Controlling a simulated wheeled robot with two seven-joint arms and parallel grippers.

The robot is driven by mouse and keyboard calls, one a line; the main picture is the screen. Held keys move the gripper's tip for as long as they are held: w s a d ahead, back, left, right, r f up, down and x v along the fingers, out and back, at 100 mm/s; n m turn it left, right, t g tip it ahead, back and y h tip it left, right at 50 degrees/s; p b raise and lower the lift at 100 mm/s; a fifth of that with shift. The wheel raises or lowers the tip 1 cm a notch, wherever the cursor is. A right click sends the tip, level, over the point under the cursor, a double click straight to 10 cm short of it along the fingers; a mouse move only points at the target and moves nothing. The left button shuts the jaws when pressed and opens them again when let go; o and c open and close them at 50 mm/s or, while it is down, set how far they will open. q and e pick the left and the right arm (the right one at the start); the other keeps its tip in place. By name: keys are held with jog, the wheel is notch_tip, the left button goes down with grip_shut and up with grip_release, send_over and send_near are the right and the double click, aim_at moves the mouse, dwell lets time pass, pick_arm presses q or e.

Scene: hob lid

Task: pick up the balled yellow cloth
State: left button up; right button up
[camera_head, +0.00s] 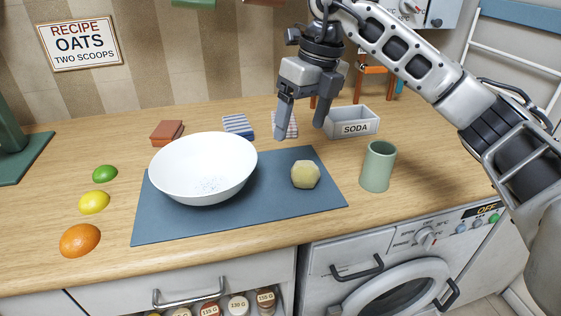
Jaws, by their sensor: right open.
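The balled yellow cloth (305,174) is a small, pale yellow faceted lump. It sits on the right part of the blue-grey mat (255,212), right of the white bowl (203,167). My right gripper (298,130) is above and behind the cloth in the picture, pointing down, with its two fingers spread and nothing between them. It is apart from the cloth. A checked folded cloth (285,123) shows partly behind its left finger. My left gripper is not in view.
A green cup (378,167) stands right of the mat, and a grey SODA box (352,122) behind it. Striped (238,125) and brown (167,132) folded cloths lie behind the bowl. A lime (104,174), lemon (93,202) and orange (80,240) lie left. The counter's front edge is near the mat.

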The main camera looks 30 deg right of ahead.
aim_at(307, 165)
jog(key=d+r+m+h, duration=0.1)
jog(key=d+r+h, duration=0.1)
jog(key=d, duration=0.2)
jog(key=f, duration=0.3)
jog(key=w+f, duration=0.1)
jog(key=f, duration=0.5)
jog(key=shift+w+a+f+b, duration=0.35)
jog(key=shift+a+f+p, duration=0.2)
jog(key=shift+f, duration=1.2)
jog(key=shift+a+f+p, duration=0.2)
jog(key=shift+f, duration=1.2)
jog(key=c, duration=1)
